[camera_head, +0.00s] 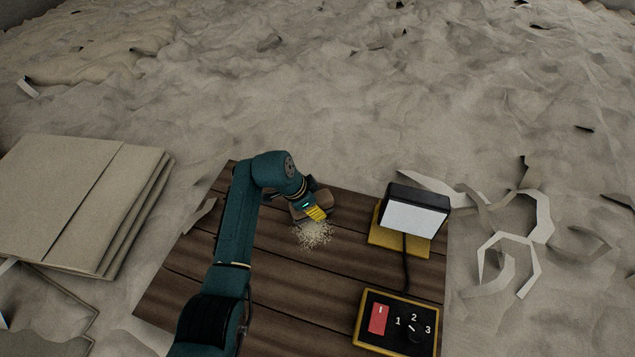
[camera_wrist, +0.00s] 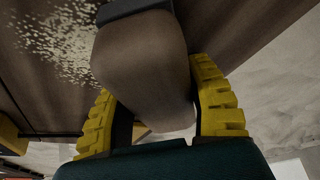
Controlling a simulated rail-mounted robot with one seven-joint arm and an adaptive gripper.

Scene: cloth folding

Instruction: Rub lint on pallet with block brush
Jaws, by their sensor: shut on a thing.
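The wooden pallet (camera_head: 285,288) lies on the ground with dark planks. A patch of pale lint (camera_head: 314,236) is spread as small crumbs on it, just below my gripper in the head view; it also shows at the upper left of the wrist view (camera_wrist: 62,42). My gripper (camera_head: 317,212) is over the pallet's upper middle. Its yellow fingers (camera_wrist: 160,115) are shut on the block brush, whose brown body (camera_wrist: 145,60) fills the middle of the wrist view with a dark strip at its far end. The brush also shows beside my gripper (camera_head: 299,212). Whether it touches the pallet is unclear.
A work lamp (camera_head: 414,216) on a yellow base stands at the pallet's right. A control box (camera_head: 397,322) with a red switch and a dial sits below it, joined by a cable. Stacked cardboard sheets (camera_head: 85,200) lie at left; curled scraps (camera_head: 510,240) at right.

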